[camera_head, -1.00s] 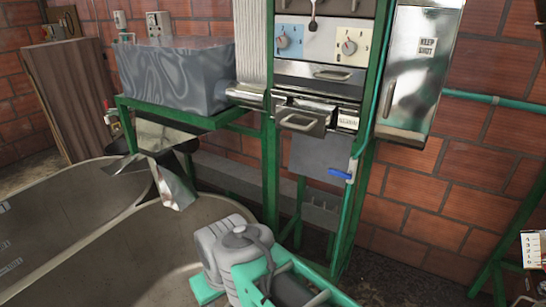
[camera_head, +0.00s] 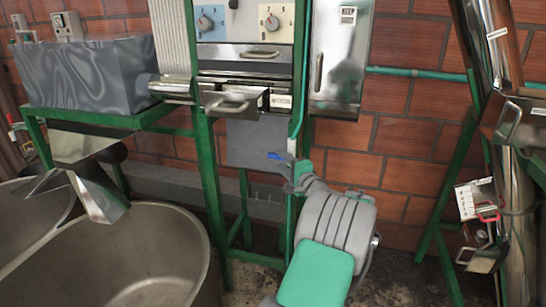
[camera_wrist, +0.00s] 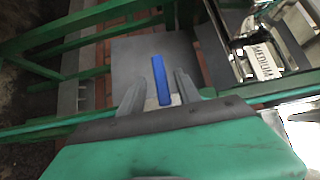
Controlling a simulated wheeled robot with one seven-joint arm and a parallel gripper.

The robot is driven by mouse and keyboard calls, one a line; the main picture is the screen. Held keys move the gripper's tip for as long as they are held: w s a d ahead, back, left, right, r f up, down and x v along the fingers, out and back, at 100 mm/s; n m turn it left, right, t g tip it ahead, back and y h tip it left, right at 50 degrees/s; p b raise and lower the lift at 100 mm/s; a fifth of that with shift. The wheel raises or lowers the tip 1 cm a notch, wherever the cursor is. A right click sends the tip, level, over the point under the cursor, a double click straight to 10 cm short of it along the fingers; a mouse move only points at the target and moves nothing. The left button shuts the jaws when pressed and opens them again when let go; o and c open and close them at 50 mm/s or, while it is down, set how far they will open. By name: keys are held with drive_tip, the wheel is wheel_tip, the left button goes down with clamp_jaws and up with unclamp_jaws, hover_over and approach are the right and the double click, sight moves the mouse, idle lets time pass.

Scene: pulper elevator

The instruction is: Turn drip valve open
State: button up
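The drip valve appears to be the blue lever (camera_head: 275,156) on the thin green pipe below the machine's metal drawer. In the wrist view the blue lever (camera_wrist: 160,80) stands nearly upright in the picture, between my two fingers. My gripper (camera_wrist: 160,73) is open, with one grey finger on each side of the lever; a gap shows on both sides. In the head view my gripper (camera_head: 291,172) is just below and right of the lever, and its fingers are too small to tell apart. My gripper hides part of the valve body.
A large round vat (camera_head: 150,222) stands at lower left, beside the green frame (camera_head: 209,185). A steel cabinet (camera_head: 337,60) hangs above right of the valve. A brick wall (camera_head: 350,165) is behind. A chute with a labelled box (camera_head: 476,197) stands at right.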

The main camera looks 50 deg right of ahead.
drive_tip(key=x, duration=0.7)
drive_tip(key=shift+p, duration=0.35)
drive_tip(key=shift+a, duration=0.1)
clamp_jaws()
idle(0.8)
